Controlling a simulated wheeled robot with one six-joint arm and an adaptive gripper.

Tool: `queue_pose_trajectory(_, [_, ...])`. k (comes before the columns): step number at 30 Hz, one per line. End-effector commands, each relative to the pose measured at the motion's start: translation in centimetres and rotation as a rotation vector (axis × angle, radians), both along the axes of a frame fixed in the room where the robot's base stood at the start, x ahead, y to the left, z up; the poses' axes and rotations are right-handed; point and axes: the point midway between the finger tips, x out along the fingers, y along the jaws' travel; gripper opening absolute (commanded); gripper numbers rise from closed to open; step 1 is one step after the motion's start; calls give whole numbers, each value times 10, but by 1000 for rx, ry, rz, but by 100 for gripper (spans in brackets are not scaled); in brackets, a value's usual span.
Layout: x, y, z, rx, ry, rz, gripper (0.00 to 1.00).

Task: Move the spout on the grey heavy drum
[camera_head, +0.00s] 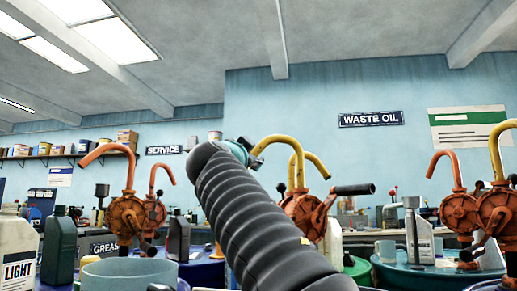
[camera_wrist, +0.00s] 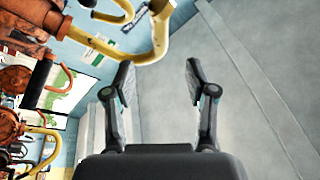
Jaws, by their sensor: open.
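In the wrist view my gripper (camera_wrist: 159,66) is open and empty, its two fingers apart. A yellow curved spout (camera_wrist: 160,35) lies just beyond the fingertips, its lower bend across the gap, not gripped. In the head view a yellow spout (camera_head: 275,140) arches beside the end of my arm, on an orange pump (camera_head: 305,212). A second yellow spout (camera_head: 318,166) shows beside it.
Orange pumps with orange spouts stand at left (camera_head: 128,215) and right (camera_head: 458,210). A yellow spout (camera_head: 497,150) is at the far right. A green drum (camera_head: 357,268) and a teal drum (camera_head: 425,275) stand low. Bottles (camera_head: 58,248) crowd the left. Space above the spouts is clear.

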Motion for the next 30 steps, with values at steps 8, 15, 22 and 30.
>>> queue_pose_trajectory(8, [51, -13, 21, -1, 2, -3, 56])
queue_pose_trajectory(15, [87, -24, 32, 0, 3, -5, 56])
queue_pose_trajectory(22, [104, -28, 34, 0, 1, -4, 56])
queue_pose_trajectory(30, [106, -29, 33, 0, 1, -4, 56])
